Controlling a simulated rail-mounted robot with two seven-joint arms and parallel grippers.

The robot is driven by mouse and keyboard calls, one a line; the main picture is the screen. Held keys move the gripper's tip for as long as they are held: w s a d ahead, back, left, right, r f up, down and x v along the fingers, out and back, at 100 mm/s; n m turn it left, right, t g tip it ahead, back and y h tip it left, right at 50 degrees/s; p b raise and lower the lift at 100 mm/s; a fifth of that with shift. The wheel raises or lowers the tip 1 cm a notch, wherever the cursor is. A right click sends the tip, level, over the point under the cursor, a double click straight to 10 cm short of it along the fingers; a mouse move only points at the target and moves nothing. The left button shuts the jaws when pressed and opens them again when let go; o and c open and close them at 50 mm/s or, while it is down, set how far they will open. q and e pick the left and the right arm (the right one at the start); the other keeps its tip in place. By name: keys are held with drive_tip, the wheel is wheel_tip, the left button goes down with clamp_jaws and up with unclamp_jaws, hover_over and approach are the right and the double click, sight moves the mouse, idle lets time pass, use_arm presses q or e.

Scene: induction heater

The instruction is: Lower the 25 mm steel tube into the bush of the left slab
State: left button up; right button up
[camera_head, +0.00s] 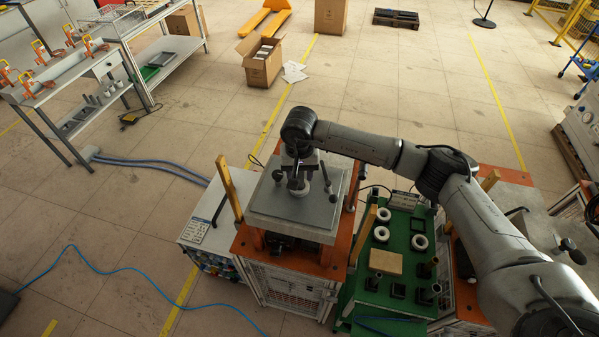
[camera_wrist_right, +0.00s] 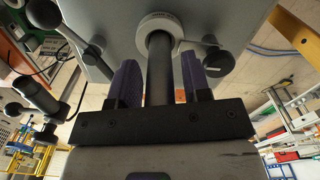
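The left slab (camera_head: 275,212) is a flat grey plate on an orange-topped stand in the head view. My right gripper (camera_head: 300,178) is above it, pointing down. In the right wrist view the dark steel tube (camera_wrist_right: 160,85) stands between the two purple-padded fingers of my right gripper (camera_wrist_right: 159,62). A narrow gap shows on each side of the tube, so the gripper looks open around it. The far end of the tube is within the pale ring of the bush (camera_wrist_right: 176,26); how deep it sits is hidden. My left gripper is out of view.
Clamp handles with dark knobs (camera_wrist_right: 220,62) stand close on both sides of the bush. A green table (camera_head: 398,240) right of the stand holds rings, dark sockets and a tan block (camera_head: 385,262). A wooden post (camera_head: 229,188) rises at the stand's left.

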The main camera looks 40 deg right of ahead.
drive_tip(key=shift+o, duration=1)
drive_tip(key=shift+r, duration=0.1)
wheel_tip(320, 180, up, 14)
drive_tip(key=b, duration=0.2)
drive_tip(key=shift+f, duration=0.2)
